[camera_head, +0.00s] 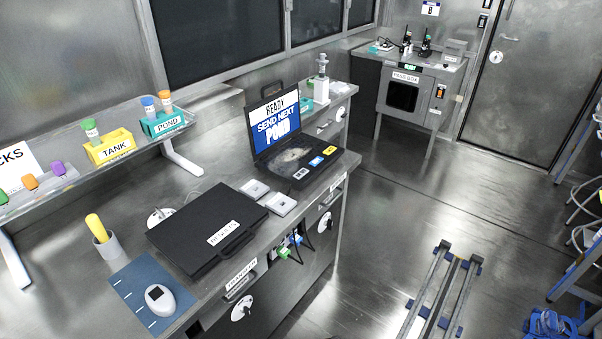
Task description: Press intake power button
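I cannot make out any button labelled intake power in the head view. An open black laptop-like case (290,133) stands on the left bench; its screen reads "READY SEND NEXT POND". White, blue and yellow labelled patches (316,161) lie along its lower half. A grey cabinet (405,93) at the back has a dark window, a label that seems to read "PASS BOX" and a small lit green display (410,67). A small panel with an orange mark (439,91) is on its right side. My gripper is not in view.
The bench also holds a closed black case (205,225), two small white boxes (268,197), a white handheld device (160,299) on a blue mat (130,283), and a rack with a yellow TANK holder (111,147) and teal POND holder (163,124). Floor rails (440,295) and stools stand right; middle floor is clear.

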